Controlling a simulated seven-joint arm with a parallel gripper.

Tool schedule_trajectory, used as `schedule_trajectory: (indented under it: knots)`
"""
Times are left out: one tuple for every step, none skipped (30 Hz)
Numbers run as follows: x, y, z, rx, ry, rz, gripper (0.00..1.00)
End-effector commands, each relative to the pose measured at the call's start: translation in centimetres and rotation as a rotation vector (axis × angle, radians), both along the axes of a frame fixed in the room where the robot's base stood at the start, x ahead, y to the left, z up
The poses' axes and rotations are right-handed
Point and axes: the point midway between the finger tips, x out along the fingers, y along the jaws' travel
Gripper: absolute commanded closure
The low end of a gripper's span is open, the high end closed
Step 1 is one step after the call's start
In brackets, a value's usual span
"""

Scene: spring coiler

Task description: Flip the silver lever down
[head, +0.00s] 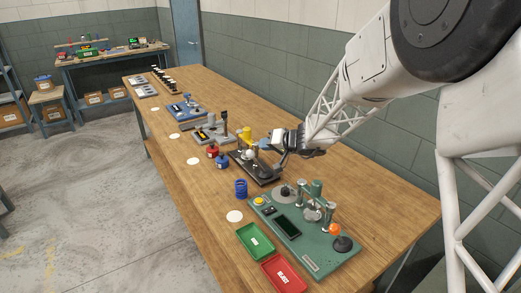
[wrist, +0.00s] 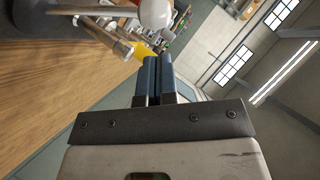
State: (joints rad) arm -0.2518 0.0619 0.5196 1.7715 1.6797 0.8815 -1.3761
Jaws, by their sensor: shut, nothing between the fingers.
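My gripper (head: 280,153) is over the dark-based device (head: 262,177) in the middle of the bench, at its right side in the head view. In the wrist view its two blue-grey fingers (wrist: 160,62) are shut together and hold nothing. A silver metal rod (wrist: 108,38) lies just left of the fingertips there, apart from them. A white round knob (wrist: 155,12) shows just above the fingertips. I cannot tell for certain which silver part is the lever, or its exact angle. In the head view my gripper partly hides the device.
A green machine (head: 322,250) with posts and an orange knob stands nearer on the bench. Green (head: 255,241) and red (head: 284,275) trays lie at the front edge. Red (head: 212,150) and blue (head: 223,161) pieces stand left of the device. A grey machine (head: 214,131) is farther back.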

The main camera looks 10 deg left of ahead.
Motion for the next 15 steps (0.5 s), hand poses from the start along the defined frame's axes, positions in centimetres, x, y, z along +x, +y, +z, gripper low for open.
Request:
schedule_trajectory:
  knots:
    - [0.4, -0.6, 0.7, 0.0, -0.003, -0.002, 1.0]
    - [0.6, -1.0, 1.0, -0.001, -0.005, -0.001, 1.0]
    - [0.2, -1.5, 1.1, 0.001, -0.004, -0.001, 1.0]
    - [0.1, -1.9, 1.3, 0.001, -0.004, -0.003, 1.0]
    - [-0.1, -2.3, 1.4, 0.001, -0.004, -0.003, 1.0]
    - [-0.2, -2.8, 1.6, 0.0, -0.003, -0.004, 1.0]
    - [-0.4, -3.2, 1.8, 0.0, -0.002, -0.003, 1.0]
    - [-0.5, -3.6, 2.0, 0.0, -0.002, -0.003, 1.0]
    - [-0.7, -4.2, 2.3, 0.001, -0.004, -0.003, 1.0]
    - [-0.8, -4.6, 2.4, 0.001, -0.004, -0.003, 1.0]
    - [-0.9, -5.0, 2.6, 0.001, -0.004, -0.003, 1.0]
    - [-1.1, -5.5, 2.8, 0.0, -0.004, -0.003, 1.0]
    - [-1.2, -6.0, 3.0, -0.001, -0.005, -0.003, 1.0]
    - [-1.4, -6.3, 3.2, -0.001, -0.005, -0.003, 1.0]
    - [-1.5, -6.8, 3.4, 0.0, -0.005, -0.004, 1.0]
